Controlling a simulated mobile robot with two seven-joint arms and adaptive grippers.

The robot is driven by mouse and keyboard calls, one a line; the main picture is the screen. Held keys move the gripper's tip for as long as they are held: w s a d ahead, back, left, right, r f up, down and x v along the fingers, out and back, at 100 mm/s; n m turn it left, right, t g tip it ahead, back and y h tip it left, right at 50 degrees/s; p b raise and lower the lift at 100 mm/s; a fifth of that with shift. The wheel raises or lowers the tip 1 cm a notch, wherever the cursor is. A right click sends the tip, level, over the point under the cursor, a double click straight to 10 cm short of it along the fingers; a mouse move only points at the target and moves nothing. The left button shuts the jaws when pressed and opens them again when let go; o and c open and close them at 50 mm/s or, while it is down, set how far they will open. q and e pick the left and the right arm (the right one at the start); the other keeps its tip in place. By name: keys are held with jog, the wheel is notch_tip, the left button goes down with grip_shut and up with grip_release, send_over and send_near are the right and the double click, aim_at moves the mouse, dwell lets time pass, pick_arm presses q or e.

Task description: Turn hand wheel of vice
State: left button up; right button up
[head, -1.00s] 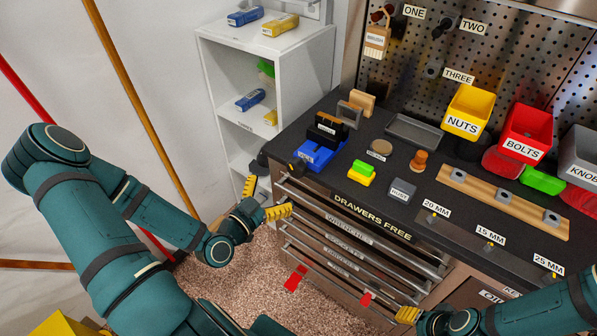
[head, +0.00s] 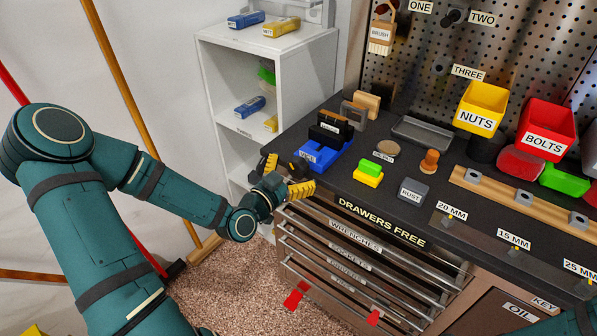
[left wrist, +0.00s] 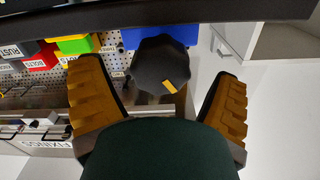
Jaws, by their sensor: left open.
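The blue vice (head: 326,158) with black jaws sits on the near left corner of the dark worktop. Its black hand wheel (head: 299,166) is on the side facing my left arm. My left gripper (head: 289,176) is open, with its yellow fingers spread on either side of the wheel. In the left wrist view the dark, lobed hand wheel (left wrist: 160,66) with a small yellow mark lies between and beyond the open fingers. Gaps show on both sides there, and I see no contact. The blue vice body (left wrist: 187,34) is partly hidden behind the wheel. My right gripper is out of view.
The toolchest drawers (head: 365,265) with long handles lie below the worktop edge, close to my left gripper. A white shelf (head: 215,85) stands behind. A green and yellow block (head: 368,175) and a grey RUST box (head: 412,190) are on the worktop right of the vice.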

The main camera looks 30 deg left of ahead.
pick_arm(q)
jog(key=shift+w, duration=1.1)
jog(key=c, duration=1.2)
jog(key=shift+o, duration=0.2)
jog(key=shift+n, duration=0.3)
jog(key=n+p, duration=0.1)
jog(key=n, duration=0.1)
jog(key=shift+r+n+p, duration=0.1)
jog(key=shift+n+p, duration=0.2)
jog(key=shift+n, duration=0.1)
jog(key=n+p, duration=0.2)
jog(key=n, duration=0.3)
jog(key=shift+n+p, duration=0.6)
jog(key=shift+n, duration=0.4)
jog(key=shift+a+f+n+p, duration=0.15)
jog(key=shift+n+p, duration=0.5)
jog(key=shift+n, duration=1.25)
